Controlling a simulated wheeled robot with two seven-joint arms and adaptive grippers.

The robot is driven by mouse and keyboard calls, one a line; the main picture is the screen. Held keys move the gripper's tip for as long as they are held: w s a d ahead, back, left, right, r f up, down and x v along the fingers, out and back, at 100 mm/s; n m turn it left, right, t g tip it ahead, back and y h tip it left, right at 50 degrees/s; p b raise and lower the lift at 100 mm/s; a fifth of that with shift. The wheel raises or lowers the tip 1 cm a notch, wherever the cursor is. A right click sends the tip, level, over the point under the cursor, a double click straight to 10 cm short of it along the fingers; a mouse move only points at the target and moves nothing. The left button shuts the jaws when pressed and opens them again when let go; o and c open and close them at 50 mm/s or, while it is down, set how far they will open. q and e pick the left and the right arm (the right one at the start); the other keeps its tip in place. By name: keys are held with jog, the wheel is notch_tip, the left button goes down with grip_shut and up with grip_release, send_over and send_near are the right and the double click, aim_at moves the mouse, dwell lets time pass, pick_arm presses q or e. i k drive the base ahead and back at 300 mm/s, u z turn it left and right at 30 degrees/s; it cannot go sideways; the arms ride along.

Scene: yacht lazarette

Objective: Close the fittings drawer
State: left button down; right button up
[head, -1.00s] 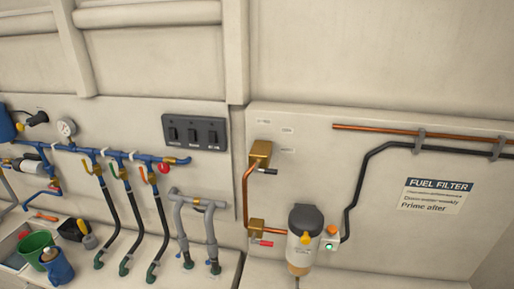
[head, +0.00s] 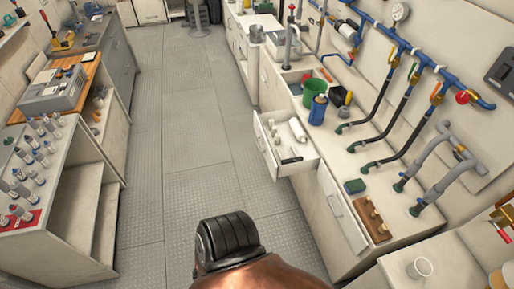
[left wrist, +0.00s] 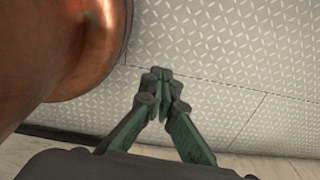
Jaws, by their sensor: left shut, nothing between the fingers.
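The fittings drawer (head: 305,163) stands pulled out from the right-hand counter in the head view. It is white, with white fittings and a dark tool lying inside. Its front faces the aisle and has a dark handle (head: 262,142). My left gripper (left wrist: 162,75) shows in the left wrist view with its green and dark fingers together and nothing between them, over the floor plate. The drawer does not show in that view. A copper-coloured link and dark joint of my own arm show at the bottom of the head view, in front of the drawer and apart from it. My right gripper is not in view.
The patterned metal floor (head: 190,130) of the aisle is clear. A closed cabinet front (head: 335,205) stands nearer than the drawer. A bench with bottles (head: 25,165) lines the left side.

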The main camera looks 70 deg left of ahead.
aim_at(289, 147)
jog(key=u, duration=1.95)
jog(key=i, duration=0.5)
jog(key=u, duration=1)
jog(key=i, duration=0.85)
jog(key=z, duration=0.65)
